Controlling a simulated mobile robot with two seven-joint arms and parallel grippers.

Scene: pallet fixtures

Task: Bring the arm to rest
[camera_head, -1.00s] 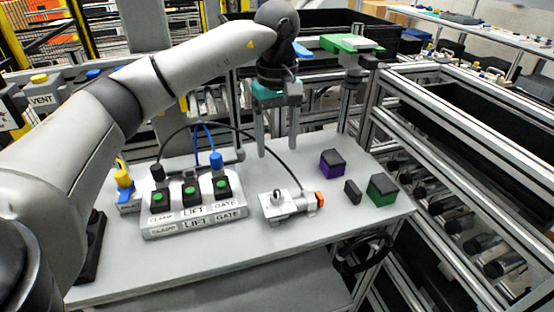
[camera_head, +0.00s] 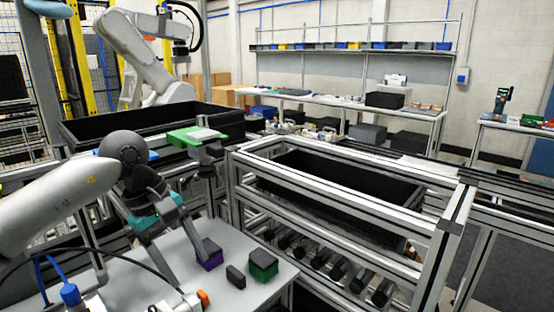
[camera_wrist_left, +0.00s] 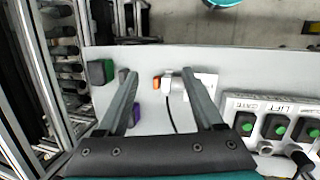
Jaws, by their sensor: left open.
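My left gripper (camera_head: 190,264) hangs above the grey worktable (camera_head: 225,297), its two long fingers apart with nothing between them. It also shows in the left wrist view (camera_wrist_left: 158,76), fingers spread above the table. A silver fitting with an orange end (camera_wrist_left: 160,83) lies on the table, seen past the gap between the fingertips. A purple block with a dark top (camera_head: 209,256) is close to one finger in the head view; whether they touch is unclear. In the wrist view the left finger partly covers this block (camera_wrist_left: 135,115). My right gripper is in neither view.
A small dark block (camera_head: 236,277) and a green block (camera_head: 263,266) stand on the table. A button box (camera_wrist_left: 275,122) is at right in the wrist view. A metal-framed rack with a black bin (camera_head: 340,190) stands right of the table. A green-topped fixture (camera_head: 192,137) rises behind.

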